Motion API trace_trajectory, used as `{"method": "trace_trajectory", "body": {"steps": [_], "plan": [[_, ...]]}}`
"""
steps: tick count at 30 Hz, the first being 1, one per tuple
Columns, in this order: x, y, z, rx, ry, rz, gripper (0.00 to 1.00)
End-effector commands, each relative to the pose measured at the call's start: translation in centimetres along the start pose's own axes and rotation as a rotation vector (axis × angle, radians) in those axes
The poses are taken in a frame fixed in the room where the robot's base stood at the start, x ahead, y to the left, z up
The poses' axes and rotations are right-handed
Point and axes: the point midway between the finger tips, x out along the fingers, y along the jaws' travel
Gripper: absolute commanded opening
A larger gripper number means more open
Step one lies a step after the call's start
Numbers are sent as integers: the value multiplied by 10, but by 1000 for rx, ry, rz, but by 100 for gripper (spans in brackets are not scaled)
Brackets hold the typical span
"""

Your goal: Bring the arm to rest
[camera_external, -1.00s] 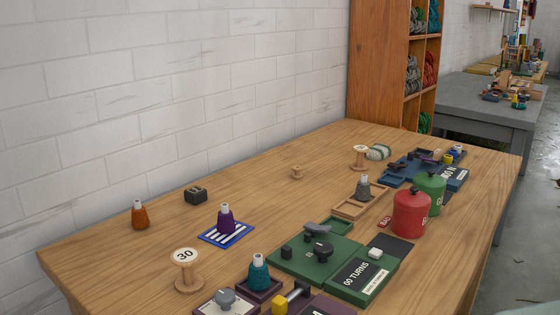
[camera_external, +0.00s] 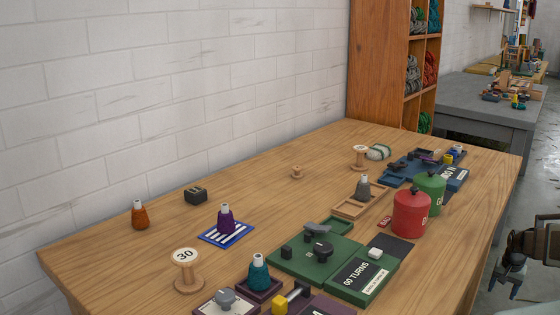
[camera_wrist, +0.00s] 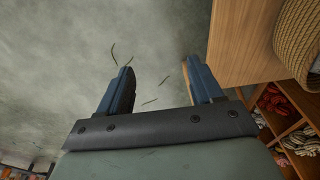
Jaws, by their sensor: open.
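My gripper (camera_external: 509,283) has come into the external view at the right edge, past the table's right side and over the floor. Its fingers point down and touch nothing. Most of my arm is outside the external view.
The wooden table (camera_external: 110,255) holds cones, spools, a green device (camera_external: 315,262), a red canister (camera_external: 411,214) and a green canister (camera_external: 430,190). In the wrist view a woven basket (camera_wrist: 298,40) and shelves with skeins (camera_wrist: 285,115) are at right.

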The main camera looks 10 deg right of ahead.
Motion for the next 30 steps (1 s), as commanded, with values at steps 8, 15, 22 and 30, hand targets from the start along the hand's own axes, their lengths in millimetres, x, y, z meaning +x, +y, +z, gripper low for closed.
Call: {"method": "trace_trajectory", "body": {"steps": [8, 15, 22, 30], "plan": [[16, -6, 175, -282, -267, 73, 66], [5, 20, 303, -516, -492, 138, 66], [-13, 51, 380, -675, -653, 187, 66], [-18, 59, 395, -709, -689, 197, 66]]}}
